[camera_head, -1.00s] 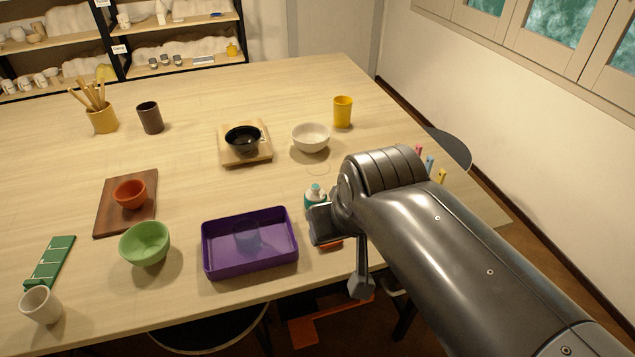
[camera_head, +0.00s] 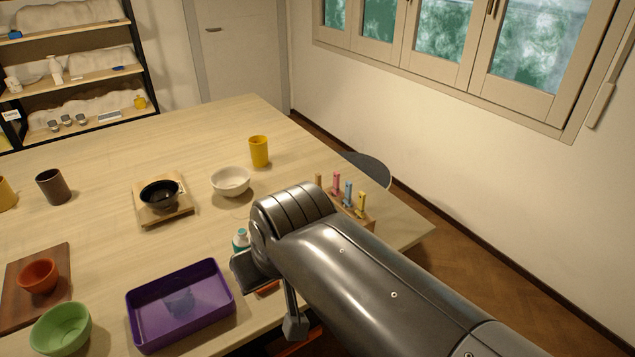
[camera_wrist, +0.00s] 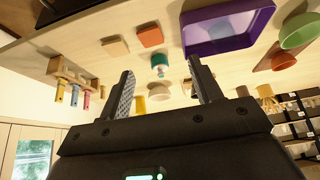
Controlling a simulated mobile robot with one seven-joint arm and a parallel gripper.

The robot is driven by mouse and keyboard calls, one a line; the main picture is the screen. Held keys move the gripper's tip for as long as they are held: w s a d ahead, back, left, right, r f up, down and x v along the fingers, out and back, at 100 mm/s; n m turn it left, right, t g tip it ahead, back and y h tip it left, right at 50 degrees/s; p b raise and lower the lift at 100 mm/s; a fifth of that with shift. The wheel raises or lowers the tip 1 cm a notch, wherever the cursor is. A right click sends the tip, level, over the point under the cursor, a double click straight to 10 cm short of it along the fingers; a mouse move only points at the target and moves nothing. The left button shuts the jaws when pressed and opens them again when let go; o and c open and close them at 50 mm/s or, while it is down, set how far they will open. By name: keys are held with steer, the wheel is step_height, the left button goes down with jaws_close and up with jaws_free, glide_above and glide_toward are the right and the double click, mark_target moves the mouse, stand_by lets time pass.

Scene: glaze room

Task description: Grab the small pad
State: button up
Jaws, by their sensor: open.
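Two small flat pads lie on the table in the wrist view, an orange one (camera_wrist: 150,35) and a beige one (camera_wrist: 115,46). I cannot tell which the task means. A sliver of the orange pad shows beside my arm in the head view (camera_head: 267,288); the beige one is hidden there. My gripper (camera_wrist: 160,65) is open, its two fingers apart with nothing held between them. Both pads appear beyond its fingertips, not touching them.
A white and teal bottle (camera_head: 240,240) stands close to my gripper. A purple tray (camera_head: 138,322) is left of it. A tool holder (camera_head: 357,212) stands near the table's right edge. A white bowl (camera_head: 230,182) and yellow cup (camera_head: 259,151) stand further back.

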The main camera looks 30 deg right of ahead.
steer(key=shift+c, duration=0.2)
steer(key=c, duration=0.3)
